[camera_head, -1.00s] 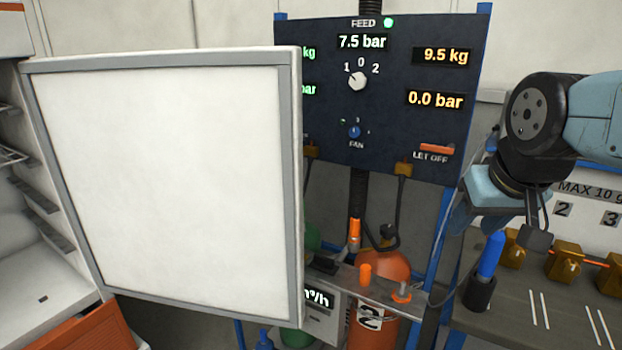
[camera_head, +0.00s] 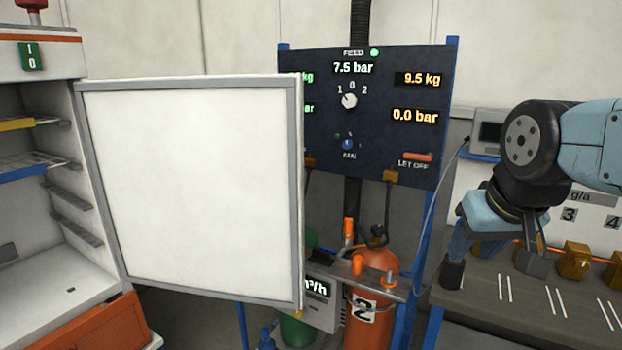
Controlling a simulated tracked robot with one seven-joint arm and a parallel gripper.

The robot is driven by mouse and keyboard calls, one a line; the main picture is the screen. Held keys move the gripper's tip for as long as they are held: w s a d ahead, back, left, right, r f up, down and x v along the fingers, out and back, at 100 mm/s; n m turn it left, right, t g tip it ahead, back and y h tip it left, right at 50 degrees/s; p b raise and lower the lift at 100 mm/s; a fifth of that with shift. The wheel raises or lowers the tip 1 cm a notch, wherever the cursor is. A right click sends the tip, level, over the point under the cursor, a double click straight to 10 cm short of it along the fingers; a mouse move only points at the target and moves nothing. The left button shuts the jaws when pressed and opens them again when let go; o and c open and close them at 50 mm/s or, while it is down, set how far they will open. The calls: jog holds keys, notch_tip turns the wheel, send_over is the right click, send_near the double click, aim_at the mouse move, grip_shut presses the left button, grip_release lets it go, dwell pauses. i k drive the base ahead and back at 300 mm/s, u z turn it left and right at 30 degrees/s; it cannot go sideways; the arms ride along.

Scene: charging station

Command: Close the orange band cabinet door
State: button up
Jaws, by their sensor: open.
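The cabinet (camera_head: 70,105) with orange bands stands at the left. Its door (camera_head: 195,190), a white panel with a grey rim, is hinged at the cabinet's right side and stands wide open. Its free edge is at the right, in front of the dark panel. Shelves and part of the cabinet floor show inside. My gripper (camera_head: 525,248) hangs at the right over the bench, pointing down, open and empty. It is well to the right of the door and apart from it.
A dark gauge panel (camera_head: 385,130) on blue posts stands behind the door's free edge. Below it are an orange cylinder (camera_head: 365,325) and a metal shelf with orange knobs.

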aim_at(200, 179)
jog(key=u, duration=0.2)
jog(key=i, duration=0.85)
jog(key=z, duration=0.1)
